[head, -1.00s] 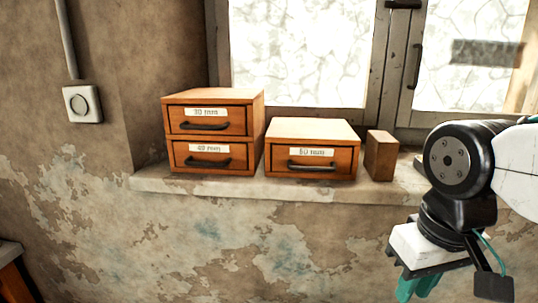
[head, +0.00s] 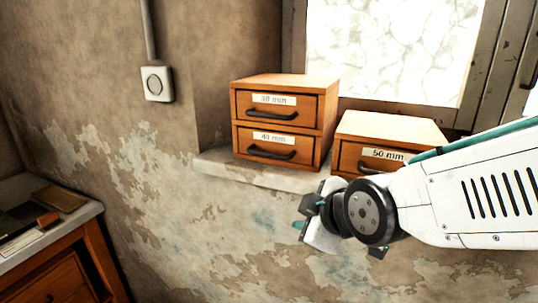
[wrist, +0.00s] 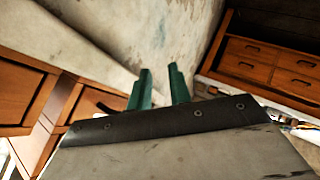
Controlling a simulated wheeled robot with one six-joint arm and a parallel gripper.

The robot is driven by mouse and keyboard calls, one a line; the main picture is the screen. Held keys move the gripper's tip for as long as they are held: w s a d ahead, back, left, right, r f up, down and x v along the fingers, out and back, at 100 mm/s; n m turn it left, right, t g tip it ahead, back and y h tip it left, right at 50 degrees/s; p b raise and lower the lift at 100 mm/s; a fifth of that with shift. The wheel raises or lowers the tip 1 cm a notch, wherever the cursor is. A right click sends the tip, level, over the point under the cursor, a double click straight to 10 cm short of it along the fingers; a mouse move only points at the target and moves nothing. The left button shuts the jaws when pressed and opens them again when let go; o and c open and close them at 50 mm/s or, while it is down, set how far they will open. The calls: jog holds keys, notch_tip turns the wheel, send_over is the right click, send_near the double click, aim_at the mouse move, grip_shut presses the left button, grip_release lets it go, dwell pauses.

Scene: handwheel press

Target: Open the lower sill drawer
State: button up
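The lower sill drawer (head: 270,147), labelled 40 mm with a dark bow handle (head: 272,153), is shut in the lower half of a two-drawer orange wooden box on the window sill. The 30 mm drawer (head: 276,107) above it is also shut. My gripper (wrist: 160,88) shows two teal fingers with a clear gap and nothing between them. In the head view it is below and in front of the sill, right of the lower drawer and apart from it, mostly hidden behind my wrist. In the wrist view, orange drawer fronts (wrist: 22,92) lie to the left of the fingers.
The 50 mm box (head: 385,128) stands to the right on the sill (head: 225,168), partly covered by my arm. A wooden bench (head: 50,250) with flat items is at lower left. A wooden cabinet (wrist: 270,60) shows at right in the wrist view. Peeling wall lies below the sill.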

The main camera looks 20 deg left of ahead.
aim_at(268, 155)
jog(key=w+a+r+n+t+y, duration=0.4)
jog(key=a+r+n+t, duration=0.15)
jog(key=r, duration=0.25)
jog(key=shift+n+g, duration=0.35)
jog(key=shift+n, duration=0.1)
jog(key=x, duration=0.7)
jog(key=shift+w+a+r, duration=0.2)
jog(key=shift+w+a, duration=0.05)
jog(key=shift+a, duration=0.1)
grip_shut()
